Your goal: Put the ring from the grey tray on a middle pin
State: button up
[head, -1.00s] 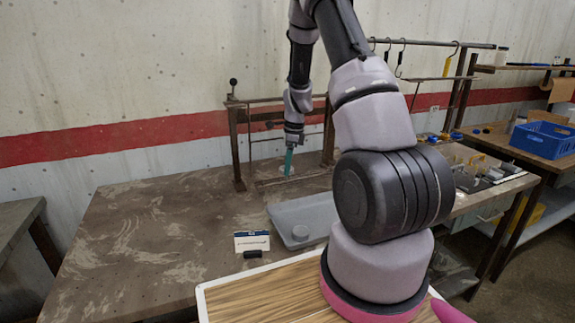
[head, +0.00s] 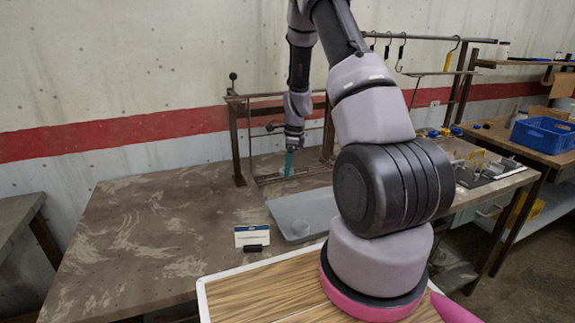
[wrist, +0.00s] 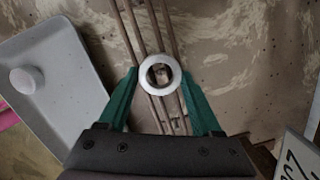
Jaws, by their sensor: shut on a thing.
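My gripper (wrist: 160,75) has green fingers, shut on a pale ring (wrist: 145,76) held between their tips. The ring's hole faces the wrist camera. In the head view my gripper (head: 289,163) points down over the back of the table, close to a dark metal frame (head: 237,145). The ring is too small to make out there. In the wrist view thin rails (wrist: 133,30) run behind the ring, apparently below it. I cannot make out separate pins. The grey tray (head: 318,208) lies in front of the gripper; it also shows in the wrist view (wrist: 62,75).
A pale round piece (head: 300,229) sits in the tray's near corner. A small white card (head: 252,235) with a black piece (head: 252,248) stands left of the tray. The table's left part is clear. A blue crate (head: 543,136) sits on the right bench.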

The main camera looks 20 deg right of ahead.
jog(key=shift+f, duration=0.1)
dwell(0.3)
jog(key=o, duration=1.4)
jog(key=r, duration=0.3)
jog(key=d+r, duration=0.1)
jog(key=r, duration=0.6)
jog(key=shift+s+d+r, duration=0.25)
jog(key=shift+s+r, duration=0.05)
jog(key=shift+r, duration=0.05)
jog(key=shift+s, duration=0.1)
